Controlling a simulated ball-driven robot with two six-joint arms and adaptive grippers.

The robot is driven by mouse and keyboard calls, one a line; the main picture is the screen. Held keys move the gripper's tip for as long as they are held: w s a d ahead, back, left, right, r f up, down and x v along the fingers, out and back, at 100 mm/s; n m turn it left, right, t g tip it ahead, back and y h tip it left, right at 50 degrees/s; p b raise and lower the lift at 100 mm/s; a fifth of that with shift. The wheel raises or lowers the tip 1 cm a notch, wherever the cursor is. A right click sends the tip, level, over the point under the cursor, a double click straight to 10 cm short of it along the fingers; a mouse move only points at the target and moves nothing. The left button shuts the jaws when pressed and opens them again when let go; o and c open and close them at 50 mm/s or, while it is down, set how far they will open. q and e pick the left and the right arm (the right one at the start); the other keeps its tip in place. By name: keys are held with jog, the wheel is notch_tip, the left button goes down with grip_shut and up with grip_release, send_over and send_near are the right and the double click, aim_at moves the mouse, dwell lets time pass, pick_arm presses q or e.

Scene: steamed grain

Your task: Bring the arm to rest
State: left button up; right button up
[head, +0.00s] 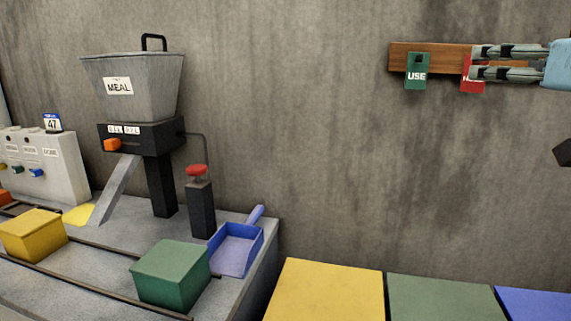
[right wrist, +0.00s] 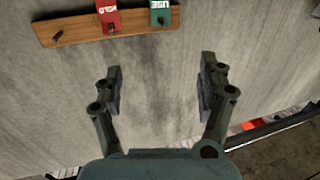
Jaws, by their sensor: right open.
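My right gripper (head: 474,62) comes in from the right edge of the head view, its fingers pointing left in front of the wall board. In the right wrist view the right gripper (right wrist: 160,72) is open, with nothing between its fingers. In the wrist view the red tag (right wrist: 108,17) and green tag (right wrist: 160,13) hang on the board (right wrist: 75,32), apart from the fingertips. My left gripper is out of view.
A grey hopper labelled MEAL (head: 135,90) stands at the left, with a red knob (head: 197,170) beside it. A yellow block (head: 32,235), a green block (head: 170,275) and a blue scoop (head: 236,248) are below. Yellow (head: 325,290) and green (head: 440,300) panels lie lower right.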

jog(key=s+a+f+g+h, duration=0.1)
jog(key=s+f+g, duration=0.35)
jog(key=f, duration=0.65)
jog(key=s+a+f+g, duration=0.1)
jog(key=s+f+g, duration=0.3)
jog(key=f, duration=0.8)
jog(key=s+a+f+g, duration=0.1)
jog(key=s+f+g, duration=0.2)
jog(key=s+f, duration=0.55)
jog(key=s+a+f+g, duration=0.1)
jog(key=s+f+g, duration=0.3)
jog(key=s, duration=0.8)
notch_tip(320, 180, down, 35)
jog(key=s+d+b, duration=0.3)
jog(key=b, duration=0.3)
pick_arm(q)
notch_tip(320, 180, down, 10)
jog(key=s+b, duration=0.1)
jog(key=b, duration=0.2)
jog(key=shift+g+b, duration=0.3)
pick_arm(e)
jog(key=s+f+g, duration=0.1)
jog(key=s+f, duration=1.5)
jog(key=f, duration=0.1)
jog(key=shift+s+d+f, duration=0.2)
jog(key=shift+s, duration=0.2)
